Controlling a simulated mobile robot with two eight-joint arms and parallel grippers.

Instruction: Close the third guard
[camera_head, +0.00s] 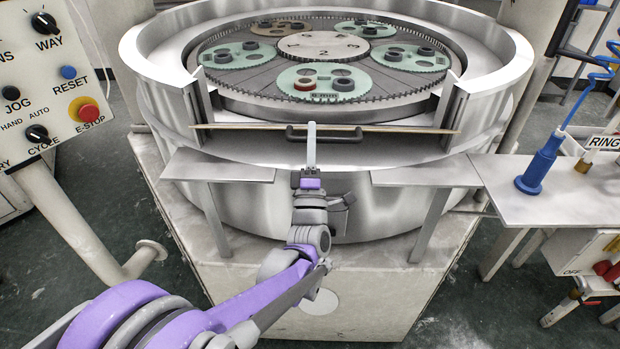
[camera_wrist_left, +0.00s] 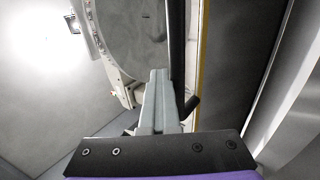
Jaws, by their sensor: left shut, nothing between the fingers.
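A guard (camera_head: 405,129) with a thin tan edge spans the front gap of the round lapping machine, between two upright metal posts. A dark bar handle (camera_head: 350,135) is on its front. No number marking it as the third guard can be read. My right gripper is not in view.
Inside the machine's rim (camera_head: 150,60) lie several green carriers (camera_head: 345,92) around a centre disc (camera_head: 322,46). Metal shelves (camera_head: 425,175) flank the front.

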